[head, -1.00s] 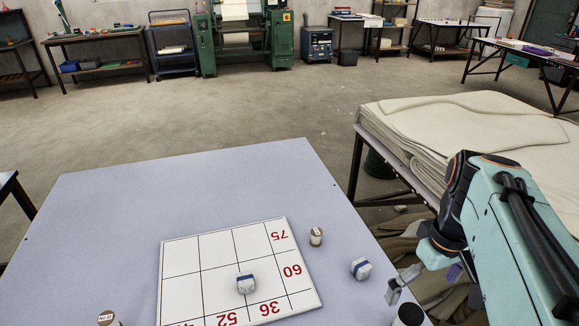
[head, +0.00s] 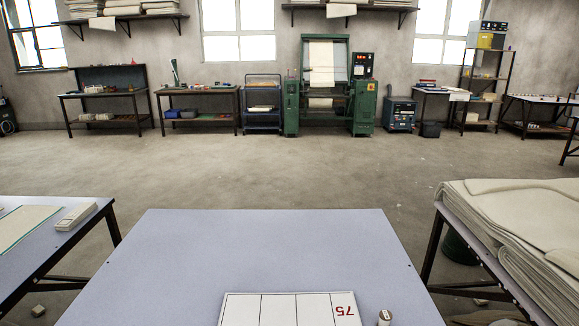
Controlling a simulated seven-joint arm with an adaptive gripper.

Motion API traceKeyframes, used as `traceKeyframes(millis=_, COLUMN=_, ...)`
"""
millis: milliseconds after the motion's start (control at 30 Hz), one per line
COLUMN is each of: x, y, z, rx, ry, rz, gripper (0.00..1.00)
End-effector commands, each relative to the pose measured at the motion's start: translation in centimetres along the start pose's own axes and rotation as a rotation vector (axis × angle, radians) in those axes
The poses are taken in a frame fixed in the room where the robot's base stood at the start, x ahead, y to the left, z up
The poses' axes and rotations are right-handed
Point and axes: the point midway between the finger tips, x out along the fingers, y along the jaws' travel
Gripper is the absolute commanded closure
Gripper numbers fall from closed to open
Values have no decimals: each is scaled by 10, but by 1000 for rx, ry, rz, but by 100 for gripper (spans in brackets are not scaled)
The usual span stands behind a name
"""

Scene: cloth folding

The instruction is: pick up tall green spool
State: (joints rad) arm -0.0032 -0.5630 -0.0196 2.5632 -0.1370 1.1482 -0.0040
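I cannot make out a tall green spool for sure. A small green upright thing (head: 175,72) stands on a far workbench by the wall, too small to identify. On the near table (head: 250,250), a small spool-like piece with a pale top (head: 384,317) is cut by the bottom edge, to the right of the white grid board (head: 280,309). Only the far part of the board, with a red 75, shows. My gripper is out of view.
A cloth stack (head: 510,215) lies on a table at right. Another table (head: 70,245) with a pale block (head: 76,216) stands at left. Open concrete floor (head: 280,170) lies beyond. A green machine (head: 325,95) stands at the back wall.

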Motion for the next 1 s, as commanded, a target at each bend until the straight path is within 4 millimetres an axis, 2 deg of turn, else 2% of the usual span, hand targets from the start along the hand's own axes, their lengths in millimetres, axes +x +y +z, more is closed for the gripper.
traceKeyframes(millis=467, x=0, y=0, z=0, rx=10, ry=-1, rz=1, gripper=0)
traceKeyframes(millis=600, x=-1, y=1, z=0, rx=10, ry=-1, rz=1, gripper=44)
traceKeyframes(millis=633, x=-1, y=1, z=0, rx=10, ry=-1, rz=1, gripper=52)
traceKeyframes(millis=1000, x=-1, y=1, z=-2, rx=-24, ry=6, rz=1, gripper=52)
